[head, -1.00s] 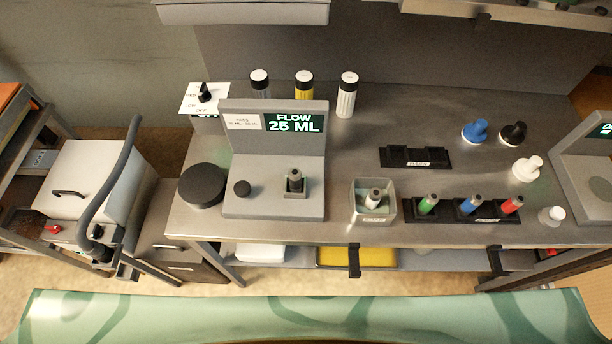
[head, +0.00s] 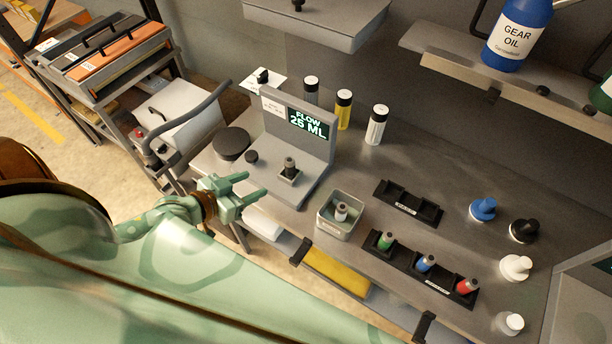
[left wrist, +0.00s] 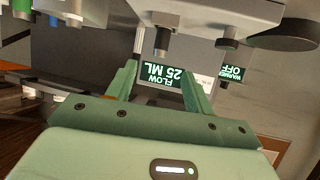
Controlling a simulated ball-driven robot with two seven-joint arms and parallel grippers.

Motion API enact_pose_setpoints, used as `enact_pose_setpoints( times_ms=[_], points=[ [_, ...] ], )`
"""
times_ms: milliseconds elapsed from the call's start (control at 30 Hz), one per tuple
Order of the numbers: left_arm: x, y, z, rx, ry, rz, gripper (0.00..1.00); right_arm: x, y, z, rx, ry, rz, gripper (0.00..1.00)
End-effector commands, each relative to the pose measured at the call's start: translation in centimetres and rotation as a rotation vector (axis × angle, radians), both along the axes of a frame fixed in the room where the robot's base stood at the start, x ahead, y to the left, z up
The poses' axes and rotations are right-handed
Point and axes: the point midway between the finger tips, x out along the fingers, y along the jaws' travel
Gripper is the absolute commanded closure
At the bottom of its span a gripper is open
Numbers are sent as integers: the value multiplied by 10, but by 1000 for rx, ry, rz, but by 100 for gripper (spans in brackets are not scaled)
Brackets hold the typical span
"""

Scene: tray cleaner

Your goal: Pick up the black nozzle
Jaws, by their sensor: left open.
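A black nozzle (head: 524,229) with a pale base stands upright at the right of the steel bench, between a blue nozzle (head: 483,209) and a white one (head: 516,267). My left gripper (head: 257,183) is at the bench's front left edge, open and empty, in front of the flow station (head: 318,160) and far from the black nozzle. In the left wrist view, the open fingers (left wrist: 162,75) frame the station's upside-down "FLOW 25 ML" display. A dark grey cylinder (head: 289,168) stands on the station. My right gripper is not in view.
A square container (head: 325,222) holds a grey-topped bottle. Several capped bottles stand along the back. A shelf (head: 455,70) with gear oil overhangs the bench's rear.

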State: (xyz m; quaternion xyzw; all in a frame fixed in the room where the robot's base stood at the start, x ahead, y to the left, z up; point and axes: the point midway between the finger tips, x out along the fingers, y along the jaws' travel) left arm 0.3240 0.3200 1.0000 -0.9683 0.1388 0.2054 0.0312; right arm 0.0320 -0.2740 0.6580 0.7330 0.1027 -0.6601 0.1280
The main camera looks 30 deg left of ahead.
Motion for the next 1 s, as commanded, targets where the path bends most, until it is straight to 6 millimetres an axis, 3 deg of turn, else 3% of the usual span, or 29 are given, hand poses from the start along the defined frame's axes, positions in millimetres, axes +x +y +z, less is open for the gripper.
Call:
enact_pose_setpoints(
  times_ms=[167,333,500,767,1000],
  points=[
    [19,-6,0,-8,-30,3,48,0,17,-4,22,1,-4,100],
    [57,-17,-16,-8,-30,2,48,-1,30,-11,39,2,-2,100],
    [88,-26,-31,-6,-27,1,48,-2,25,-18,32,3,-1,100],
    [110,-32,-40,-6,-26,1,48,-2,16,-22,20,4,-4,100],
    [144,-40,-55,-5,-24,1,48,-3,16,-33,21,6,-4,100]
  ],
)
